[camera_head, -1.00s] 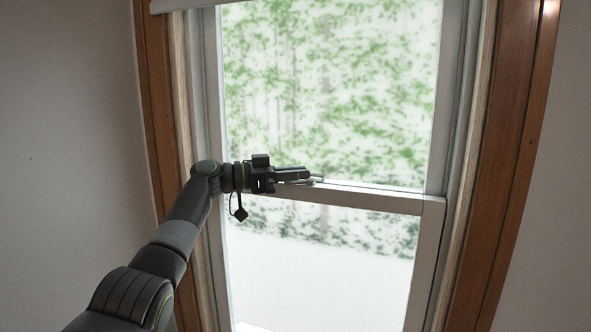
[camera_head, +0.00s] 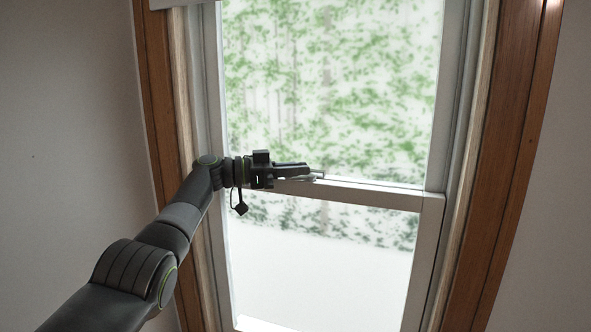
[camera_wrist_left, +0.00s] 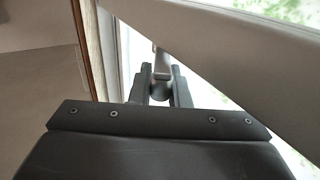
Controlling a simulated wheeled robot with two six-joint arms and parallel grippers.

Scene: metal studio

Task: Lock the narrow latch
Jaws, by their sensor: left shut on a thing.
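The narrow latch (camera_head: 318,174) is a small light-metal piece on top of the window's middle rail, left of its centre. My left gripper (camera_head: 308,173) reaches it from the left, its fingers lying along the rail. In the left wrist view, the gripper (camera_wrist_left: 161,88) is shut on the latch's metal lever (camera_wrist_left: 161,66), which stands between the two dark fingers. The fingers hide much of the latch, so I cannot tell its exact turn. My right gripper is not in view.
The white middle rail (camera_head: 380,196) crosses the window between the upper pane (camera_head: 340,90) and the lower pane (camera_head: 320,270). A brown wooden frame (camera_head: 510,150) borders the window. The space in front of the right half is clear.

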